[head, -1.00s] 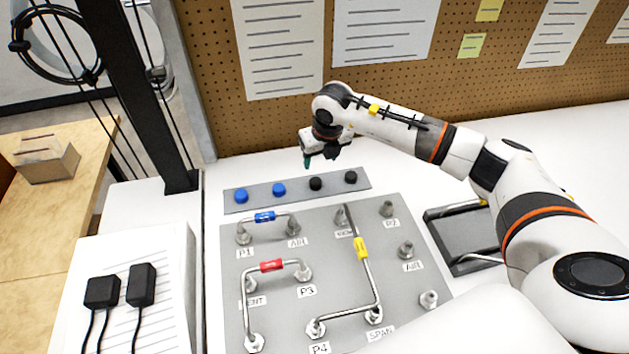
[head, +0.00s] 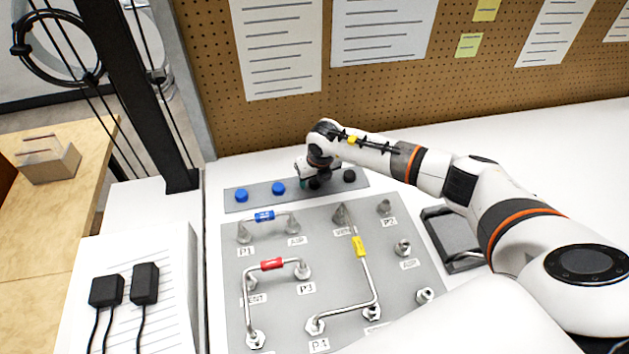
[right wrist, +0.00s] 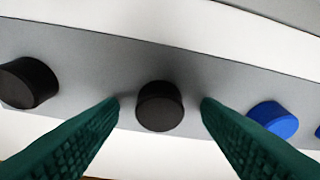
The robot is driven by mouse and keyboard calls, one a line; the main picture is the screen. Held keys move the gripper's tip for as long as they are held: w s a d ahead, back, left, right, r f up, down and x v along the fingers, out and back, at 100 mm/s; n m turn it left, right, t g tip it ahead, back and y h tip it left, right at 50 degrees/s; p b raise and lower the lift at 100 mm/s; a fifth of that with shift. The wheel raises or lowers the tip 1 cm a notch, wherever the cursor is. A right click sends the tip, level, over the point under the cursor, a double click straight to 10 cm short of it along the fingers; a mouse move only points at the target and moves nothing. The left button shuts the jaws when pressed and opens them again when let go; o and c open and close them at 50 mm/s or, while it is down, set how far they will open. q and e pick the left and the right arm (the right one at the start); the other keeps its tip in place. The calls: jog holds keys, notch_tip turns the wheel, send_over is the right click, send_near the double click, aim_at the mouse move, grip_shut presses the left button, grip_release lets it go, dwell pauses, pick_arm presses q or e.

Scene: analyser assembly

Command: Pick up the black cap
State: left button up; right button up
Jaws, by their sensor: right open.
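Two black caps sit on the grey strip (head: 226,198) at the back of the bench. The one under my right gripper (head: 309,186) shows as a black cap (head: 315,184) partly hidden by the gripper. In the right wrist view this black cap (right wrist: 159,106) sits between the two green fingertips (right wrist: 160,102), with a gap on each side. The jaws are open and hold nothing. The other black cap (head: 349,175) is at the right end of the strip, and it also shows in the right wrist view (right wrist: 28,83). My left gripper is not in view.
Two blue caps (head: 241,195) (head: 278,188) are on the same strip; one is close beside a finger in the right wrist view (right wrist: 272,120). A grey panel (head: 325,280) with fittings and bent tubes lies in front. A dark tray (head: 452,236) is at its right. A pegboard (head: 420,110) stands behind.

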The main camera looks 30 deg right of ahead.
jog(key=c, duration=1)
jog(key=shift+c, duration=0.2)
